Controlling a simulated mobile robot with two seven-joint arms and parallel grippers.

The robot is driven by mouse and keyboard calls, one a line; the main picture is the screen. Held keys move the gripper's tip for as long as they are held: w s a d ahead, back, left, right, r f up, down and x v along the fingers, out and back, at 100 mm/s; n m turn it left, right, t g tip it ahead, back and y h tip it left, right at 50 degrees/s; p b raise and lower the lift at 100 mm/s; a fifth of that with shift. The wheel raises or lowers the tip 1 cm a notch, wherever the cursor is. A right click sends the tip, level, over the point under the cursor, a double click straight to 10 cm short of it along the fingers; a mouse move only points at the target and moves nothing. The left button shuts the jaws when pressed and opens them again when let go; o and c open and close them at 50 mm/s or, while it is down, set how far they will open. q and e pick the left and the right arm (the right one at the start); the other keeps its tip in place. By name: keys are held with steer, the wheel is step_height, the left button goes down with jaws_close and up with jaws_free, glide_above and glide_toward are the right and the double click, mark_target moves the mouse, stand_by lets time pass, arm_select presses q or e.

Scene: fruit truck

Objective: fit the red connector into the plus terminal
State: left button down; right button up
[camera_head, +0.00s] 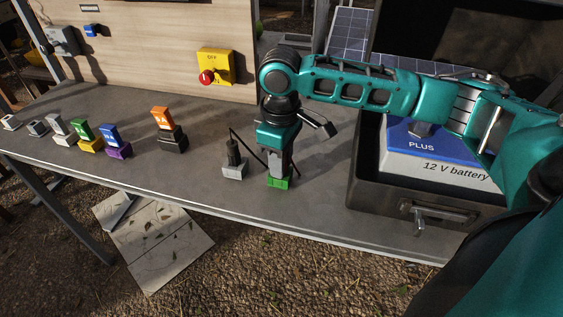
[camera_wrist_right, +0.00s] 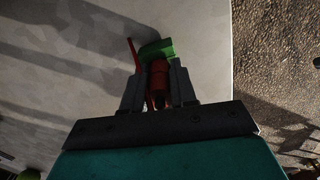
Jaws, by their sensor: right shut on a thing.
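My right gripper (camera_head: 279,170) points down over the bench and is shut on the red connector. In the right wrist view the red connector (camera_wrist_right: 158,80) sits between the two fingers (camera_wrist_right: 158,92), with a red cable beside it. Its tip meets a green block (camera_wrist_right: 157,50); I cannot tell whether it is still seated in it. In the head view the fingers hide the connector. The battery (camera_head: 440,170) has a blue top marked PLUS; a dark grey piece above that word may be the plus terminal (camera_head: 421,129), partly covered by my arm. My left gripper is not in view.
A black connector (camera_head: 233,153) stands in a grey block (camera_head: 235,171) left of my gripper. A dark open box (camera_head: 375,195) with raised walls and a front latch holds the battery. Several coloured blocks line the bench's left. A yellow switch (camera_head: 215,66) is on the back panel.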

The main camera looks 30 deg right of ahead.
jaws_close()
steer(key=shift+r+p, duration=0.6)
steer(key=shift+p, duration=0.7)
stand_by(0.6)
steer(key=shift+r+p, duration=1.4)
steer(key=shift+p, duration=0.55)
steer(key=shift+r+p, duration=0.45)
steer(key=shift+r, duration=2)
